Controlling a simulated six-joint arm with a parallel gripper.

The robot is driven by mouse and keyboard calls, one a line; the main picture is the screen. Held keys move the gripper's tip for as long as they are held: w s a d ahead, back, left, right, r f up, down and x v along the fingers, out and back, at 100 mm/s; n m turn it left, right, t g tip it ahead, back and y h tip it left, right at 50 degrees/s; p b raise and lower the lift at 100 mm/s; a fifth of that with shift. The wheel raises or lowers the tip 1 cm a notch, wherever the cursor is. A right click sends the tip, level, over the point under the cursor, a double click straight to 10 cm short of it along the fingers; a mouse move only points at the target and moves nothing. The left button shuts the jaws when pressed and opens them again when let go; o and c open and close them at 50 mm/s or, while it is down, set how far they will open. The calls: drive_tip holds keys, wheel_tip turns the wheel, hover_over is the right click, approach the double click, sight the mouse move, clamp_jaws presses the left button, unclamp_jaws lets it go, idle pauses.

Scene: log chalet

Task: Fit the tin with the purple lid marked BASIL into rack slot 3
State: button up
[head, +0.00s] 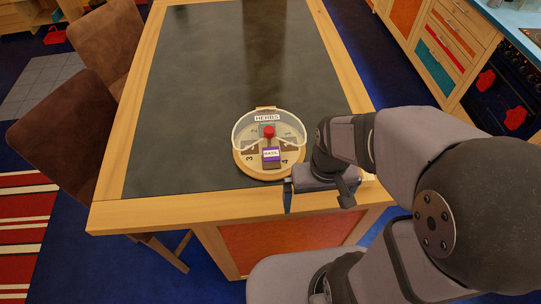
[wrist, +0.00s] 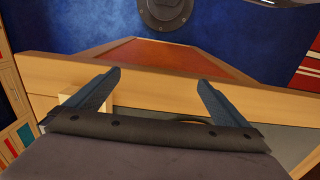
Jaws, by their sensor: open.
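A round wooden rack (head: 243,170) with a HERBS sign stands near the front edge of the table, with a red knob at its centre. The tin marked BASIL (head: 271,154), showing purple and a white label, is at the rack's front, between the marks 3 and 4. I cannot tell whether it sits in a slot. The mark 3 (head: 249,158) is to its left. My gripper (head: 317,199) is open and empty, right of and in front of the rack, over the table's front edge. In the wrist view, its fingers (wrist: 160,78) are apart with nothing between them; the tin is not visible there.
The dark table top (head: 200,100) is bare behind and left of the rack. A clear rim curves around the rack's back. Brown chairs (head: 65,125) stand at the left. Kitchen drawers (head: 440,50) are at the back right. My arm covers the table's front right corner.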

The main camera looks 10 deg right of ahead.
sight(271, 154)
drive_tip(key=c, duration=1.1)
drive_tip(key=w+a+r+b, duration=0.1)
drive_tip(key=w+b, duration=0.1)
drive_tip(key=w, duration=0.1)
drive_tip(key=w+a+r+b, duration=0.1)
drive_tip(key=w+b, duration=0.1)
drive_tip(key=w, duration=0.1)
drive_tip(key=w+a+r+b, duration=0.1)
drive_tip(key=w+b, duration=0.1)
drive_tip(key=w, duration=0.1)
drive_tip(key=shift+w+a, duration=0.15)
drive_tip(key=shift+a, duration=0.15)
drive_tip(key=w+a+r+b, duration=0.4)
drive_tip(key=r+b, duration=0.1)
drive_tip(key=shift+w+a+r, duration=0.25)
drive_tip(key=shift+w+a, duration=0.1)
drive_tip(key=shift+a, duration=0.05)
drive_tip(key=shift+w+a+r+b, duration=0.1)
drive_tip(key=shift+a+r+b, duration=0.3)
drive_tip(key=shift+r, duration=0.3)
drive_tip(key=shift+w+f+p, duration=0.15)
drive_tip(key=shift+f+p, duration=0.9)
drive_tip(key=shift+f, duration=2.6)
